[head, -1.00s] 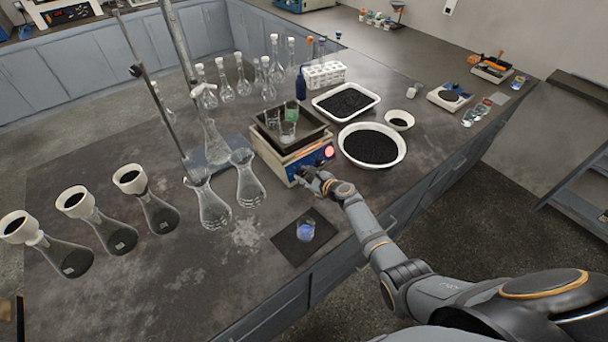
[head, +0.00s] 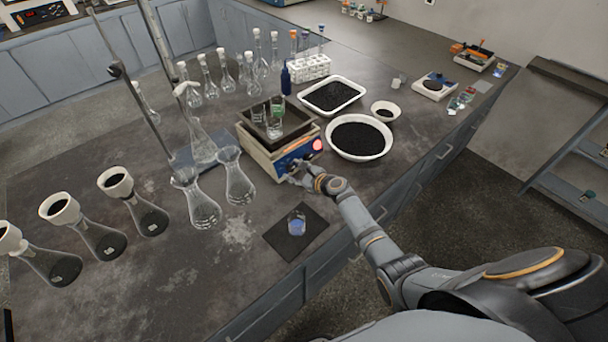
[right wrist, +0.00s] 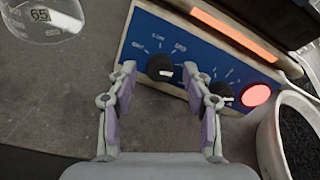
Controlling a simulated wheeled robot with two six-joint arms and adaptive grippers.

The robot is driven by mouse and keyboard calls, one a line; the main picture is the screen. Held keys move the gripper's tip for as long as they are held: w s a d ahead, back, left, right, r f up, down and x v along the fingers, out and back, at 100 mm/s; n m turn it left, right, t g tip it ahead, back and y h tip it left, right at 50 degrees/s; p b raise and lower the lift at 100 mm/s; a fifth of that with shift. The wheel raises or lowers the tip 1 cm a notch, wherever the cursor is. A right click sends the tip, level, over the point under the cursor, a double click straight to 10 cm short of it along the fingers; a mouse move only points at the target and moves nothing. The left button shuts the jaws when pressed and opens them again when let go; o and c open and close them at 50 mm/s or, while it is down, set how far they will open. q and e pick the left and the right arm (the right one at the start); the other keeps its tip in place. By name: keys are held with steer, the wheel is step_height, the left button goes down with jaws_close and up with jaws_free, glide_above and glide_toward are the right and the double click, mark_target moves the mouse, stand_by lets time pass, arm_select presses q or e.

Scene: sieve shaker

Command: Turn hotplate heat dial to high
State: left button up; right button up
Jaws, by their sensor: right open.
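The hotplate (head: 270,157) stands near the bench's front edge, with a dark tray and glass beakers on top. In the right wrist view its blue panel (right wrist: 180,22) carries two black dials with white marks. The left dial (right wrist: 160,67) sits between the fingertips of my right gripper (right wrist: 162,82), which is open with a finger on either side; I cannot tell whether they touch it. The other dial (right wrist: 222,92) is just right of the right finger, partly hidden by it. A red light (right wrist: 257,95) glows at the panel's right. In the head view my right gripper (head: 296,174) is at the panel. My left gripper is not visible.
A white bowl of black granules (head: 359,138) stands close right of the hotplate. Glass flasks (head: 238,180) stand to its left. A small beaker (head: 297,224) sits on a dark mat (head: 280,242) in front. A metal stand rod rises behind the flasks.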

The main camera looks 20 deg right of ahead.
steer(key=v, duration=1.1)
